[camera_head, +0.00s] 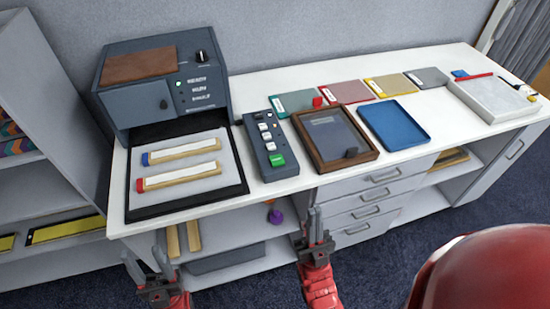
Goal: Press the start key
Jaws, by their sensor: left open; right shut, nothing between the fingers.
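A dark grey control panel (265,150) lies on the white table, left of centre. It has several pale keys and a larger green key (276,160) at its near end; the lettering is too small to read, so I cannot tell for sure which is the start key. My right gripper (315,218) is shut and empty, in front of the table's near edge, to the right of the panel and nearer to me. My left gripper (145,260) is open and empty, below the table's near edge at the left. Neither gripper touches the panel.
A grey machine (160,85) with status lights stands at the back left. Before it, a black tray (130,205) holds two rods. Right of the panel are a wooden-framed tray (370,153), a blue tray (394,126) and coloured cards. Drawers and shelves lie under the tabletop.

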